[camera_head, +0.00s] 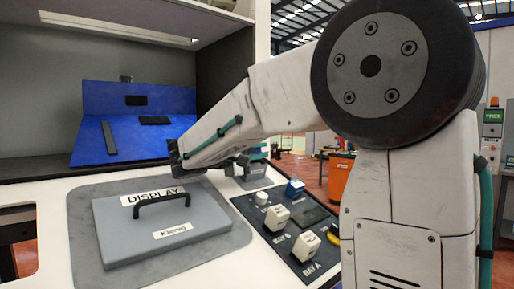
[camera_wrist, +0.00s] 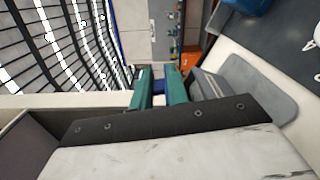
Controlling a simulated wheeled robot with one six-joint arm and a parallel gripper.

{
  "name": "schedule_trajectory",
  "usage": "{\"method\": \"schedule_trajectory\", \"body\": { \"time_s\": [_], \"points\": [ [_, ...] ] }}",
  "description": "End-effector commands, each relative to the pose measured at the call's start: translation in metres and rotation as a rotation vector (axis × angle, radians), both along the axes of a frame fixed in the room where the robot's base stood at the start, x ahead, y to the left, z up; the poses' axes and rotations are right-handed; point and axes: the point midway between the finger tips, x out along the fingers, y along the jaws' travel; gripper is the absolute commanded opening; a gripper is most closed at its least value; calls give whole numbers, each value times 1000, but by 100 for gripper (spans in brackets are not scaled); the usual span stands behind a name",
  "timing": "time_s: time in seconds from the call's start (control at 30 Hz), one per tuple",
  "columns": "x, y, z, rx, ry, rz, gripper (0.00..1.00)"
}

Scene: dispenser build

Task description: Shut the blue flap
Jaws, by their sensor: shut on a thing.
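Beside the fingers is a grey stepped block (camera_wrist: 208,88) on a grey mat (camera_wrist: 262,88). In the head view my arm reaches across to the back of the counter, and the grey block (camera_head: 256,179) shows just below it. My fingers are mostly hidden there.
A grey DISPLAY lid (camera_head: 160,228) with a black handle lies at front left. A dark panel (camera_head: 312,216) with white buttons and a blue knob (camera_head: 294,187) is right of it. A blue panelled stand (camera_head: 130,135) with black strips stands at back left, behind my wrist.

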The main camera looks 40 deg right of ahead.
Motion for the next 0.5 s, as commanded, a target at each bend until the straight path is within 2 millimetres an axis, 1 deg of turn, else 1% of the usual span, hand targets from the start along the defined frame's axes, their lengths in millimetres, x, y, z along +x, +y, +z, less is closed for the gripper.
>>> {"method": "schedule_trajectory", "body": {
  "time_s": [0.2,0.5],
  "points": [
    [-2,0,-5,3,-109,1,0],
    [-2,0,-8,5,-173,1,0]
  ]
}}
